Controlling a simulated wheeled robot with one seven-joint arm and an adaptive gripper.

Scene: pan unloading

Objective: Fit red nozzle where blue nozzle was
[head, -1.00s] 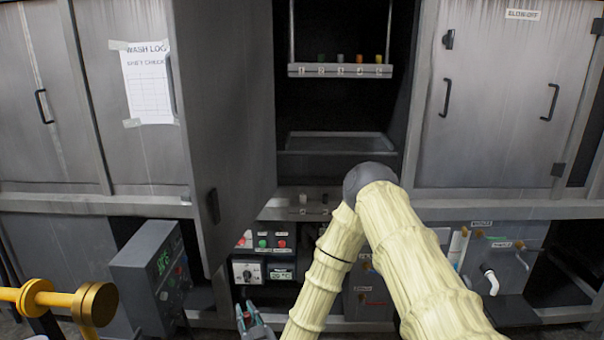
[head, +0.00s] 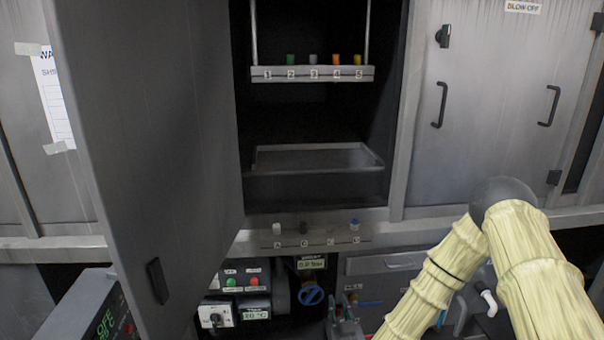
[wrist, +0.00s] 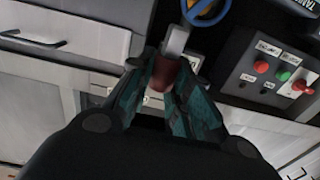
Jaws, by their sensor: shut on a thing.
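My gripper (head: 346,305) is low in the head view, below the ledge. In the wrist view its teal fingers (wrist: 168,80) are shut on the red nozzle (wrist: 161,74), which is partly covered by them. A blue-topped piece, apparently the blue nozzle (head: 354,224), stands at the right end of the lettered ledge (head: 318,239). The upper numbered rack (head: 300,76) holds a green nozzle (head: 291,59), a grey one (head: 313,60), an orange one (head: 336,60) and a yellow one (head: 358,59). Position 1 looks empty.
A large open door (head: 150,150) stands left of the cabinet opening. An empty-looking tray (head: 320,158) lies beneath the rack. A white piece (head: 277,228) and a dark piece (head: 303,228) stand on the ledge. A blue valve wheel (head: 311,294) is below.

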